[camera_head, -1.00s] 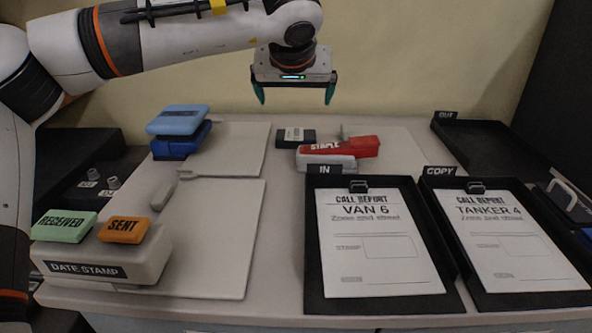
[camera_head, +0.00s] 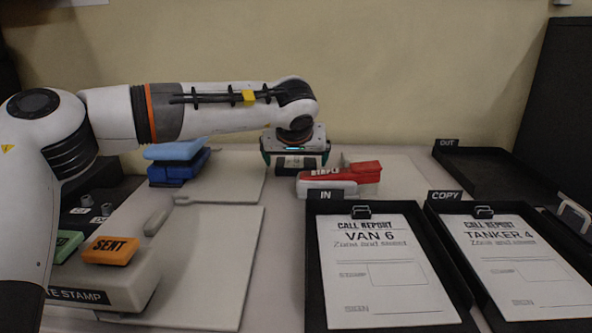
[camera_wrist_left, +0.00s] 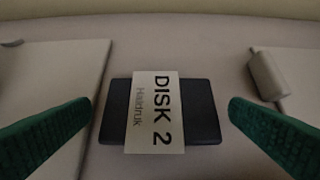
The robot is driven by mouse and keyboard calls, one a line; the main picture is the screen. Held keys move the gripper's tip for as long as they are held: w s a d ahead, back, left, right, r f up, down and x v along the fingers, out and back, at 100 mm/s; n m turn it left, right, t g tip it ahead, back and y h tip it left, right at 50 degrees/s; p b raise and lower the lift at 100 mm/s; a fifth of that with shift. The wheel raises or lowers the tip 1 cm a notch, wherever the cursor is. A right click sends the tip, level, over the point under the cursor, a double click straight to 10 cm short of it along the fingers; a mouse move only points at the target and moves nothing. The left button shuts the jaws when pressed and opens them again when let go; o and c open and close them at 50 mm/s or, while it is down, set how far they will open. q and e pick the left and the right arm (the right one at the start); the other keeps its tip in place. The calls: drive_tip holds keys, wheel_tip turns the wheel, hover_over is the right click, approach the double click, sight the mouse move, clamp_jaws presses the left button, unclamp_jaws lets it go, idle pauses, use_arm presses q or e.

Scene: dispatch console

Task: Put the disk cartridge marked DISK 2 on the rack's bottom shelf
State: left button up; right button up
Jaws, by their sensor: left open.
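The disk cartridge (camera_wrist_left: 199,112) is a flat black block with a pale label reading DISK 2. It lies on the desk, and in the head view the cartridge (camera_head: 297,171) shows just below my left gripper (camera_head: 296,160). In the left wrist view the green fingers of my left gripper (camera_wrist_left: 160,115) are open, one on each side of the cartridge, with gaps at both ends. Whether the fingertips are level with it I cannot tell. The rack is not recognisable in these views. My right gripper is not in view.
A red and white stapler (camera_head: 345,178) stands close right of the cartridge. The IN tray (camera_head: 313,260), COPY tray (camera_head: 470,300) and OUT tray (camera_head: 447,165) fill the right side. A date stamp block (camera_head: 120,285) is at front left.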

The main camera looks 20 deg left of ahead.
use_arm(q)
drive_tip(key=shift+w+a+f, duration=0.1)
drive_tip(key=shift+w+f, duration=0.4)
drive_tip(key=shift+f, duration=0.05)
drive_tip(key=shift+r, duration=0.1)
drive_tip(key=c, duration=1)
